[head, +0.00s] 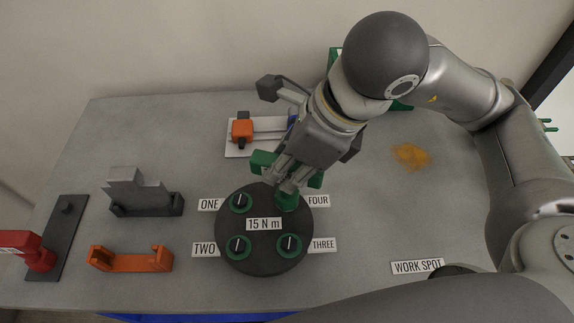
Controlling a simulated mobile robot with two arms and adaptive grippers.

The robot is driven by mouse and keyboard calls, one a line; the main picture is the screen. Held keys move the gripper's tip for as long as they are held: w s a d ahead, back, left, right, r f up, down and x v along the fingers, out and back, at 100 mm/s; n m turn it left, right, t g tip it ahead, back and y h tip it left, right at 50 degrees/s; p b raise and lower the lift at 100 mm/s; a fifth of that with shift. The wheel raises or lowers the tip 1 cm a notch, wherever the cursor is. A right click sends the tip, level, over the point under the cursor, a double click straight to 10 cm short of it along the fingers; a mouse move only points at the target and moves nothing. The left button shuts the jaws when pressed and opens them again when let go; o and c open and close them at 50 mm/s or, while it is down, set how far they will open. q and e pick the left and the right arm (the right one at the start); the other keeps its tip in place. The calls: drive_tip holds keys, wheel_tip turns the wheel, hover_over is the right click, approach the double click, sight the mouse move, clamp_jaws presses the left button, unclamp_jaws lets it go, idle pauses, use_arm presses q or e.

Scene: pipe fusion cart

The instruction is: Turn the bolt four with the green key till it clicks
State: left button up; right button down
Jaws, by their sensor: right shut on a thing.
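A dark round plate (264,262) marked "15 N m" lies on the grey table. It bears green-ringed bolts with white marks: bolt one (240,202), bolt two (238,247) and bolt three (289,245). The "FOUR" label (317,201) is at the upper right of the plate. My right gripper (287,184) points down there, shut on the green key (287,202). The key's lower end is at bolt four, which it hides. I cannot tell how fully it is seated. My left gripper is not in view.
A grey stepped block (139,191), an orange bracket (131,260) and a red-handled tool (28,247) are at the left. An orange and silver fixture (243,131) stands behind the plate.

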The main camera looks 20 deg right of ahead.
drive_tip(key=shift+f+m+t+h+b, duration=0.1)
drive_tip(key=shift+m+t+h+b, duration=0.2)
drive_tip(key=shift+m+b, duration=0.8)
drive_tip(key=shift+m+h+b, duration=0.3)
drive_tip(key=shift+m+b, duration=0.4)
drive_tip(key=shift+b, duration=0.05)
drive_tip(key=shift+m+t, duration=0.3)
drive_tip(key=shift+m, duration=0.3)
